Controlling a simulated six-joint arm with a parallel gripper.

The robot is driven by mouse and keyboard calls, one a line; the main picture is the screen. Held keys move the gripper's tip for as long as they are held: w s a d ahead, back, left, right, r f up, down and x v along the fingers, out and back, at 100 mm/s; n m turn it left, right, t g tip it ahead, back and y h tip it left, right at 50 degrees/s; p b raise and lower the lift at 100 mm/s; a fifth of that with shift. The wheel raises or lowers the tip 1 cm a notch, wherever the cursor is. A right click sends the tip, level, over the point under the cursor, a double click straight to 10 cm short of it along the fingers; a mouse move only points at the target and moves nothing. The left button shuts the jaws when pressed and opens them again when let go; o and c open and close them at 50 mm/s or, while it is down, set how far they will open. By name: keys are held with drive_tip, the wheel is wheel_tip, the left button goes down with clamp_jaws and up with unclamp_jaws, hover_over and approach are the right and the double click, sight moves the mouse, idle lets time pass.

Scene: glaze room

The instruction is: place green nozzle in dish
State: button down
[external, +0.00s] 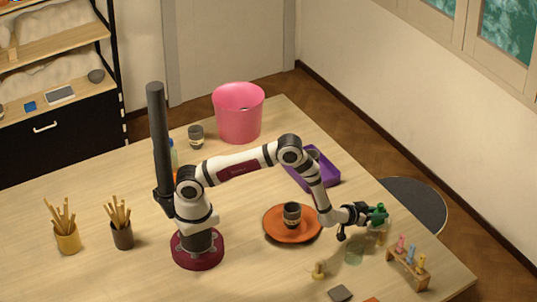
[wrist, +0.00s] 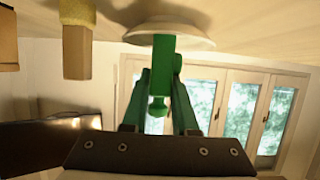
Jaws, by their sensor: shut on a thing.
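The green nozzle (wrist: 163,60) is held between the dark green fingers of my gripper (wrist: 159,88) in the wrist view, with a small knob below it. In the external view my gripper (external: 375,215) is above the right part of the table, beside the small rack, and its green tip and the nozzle blend together. A round orange plate (external: 272,232), the most dish-like thing I see, lies left of my gripper. A dark cup (external: 292,215) stands on it.
A wooden rack (external: 409,272) with pink, blue and yellow nozzles stands below my gripper. A clear glass (external: 354,252) and a small yellowish piece (external: 319,271) are near. A purple tray (external: 322,172) and pink bucket (external: 238,112) stand behind.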

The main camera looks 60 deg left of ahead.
drive_tip(key=c, duration=0.7)
unclamp_jaws()
drive_tip(key=shift+r, duration=0.2)
drive_tip(key=s+a+r+m+g+h, duration=0.25)
drive_tip(key=s+r+g, duration=0.25)
drive_tip(key=s+r, duration=0.75)
drive_tip(key=s+a+r+m+g+y, duration=0.1)
drive_tip(key=s+a+g, duration=0.2)
drive_tip(key=s+a, duration=0.3)
drive_tip(key=s+a+r+m+g+y, duration=0.1)
drive_tip(key=s+a, duration=0.6)
drive_tip(key=s, duration=0.7)
drive_tip(key=s+a+r+m+g+y, duration=0.1)
drive_tip(key=s+a+r+g+y, duration=0.1)
drive_tip(key=s+a, duration=0.5)
drive_tip(key=shift+s+a+r+g, duration=0.15)
drive_tip(key=shift+s+r+g, duration=0.25)
drive_tip(key=shift+s+g, duration=0.35)
drive_tip(key=shift+s+a+r+g, duration=0.1)
drive_tip(key=shift+s+r+g, duration=0.25)
drive_tip(key=shift+s+g, duration=0.4)
drive_tip(key=shift+s, duration=0.1)
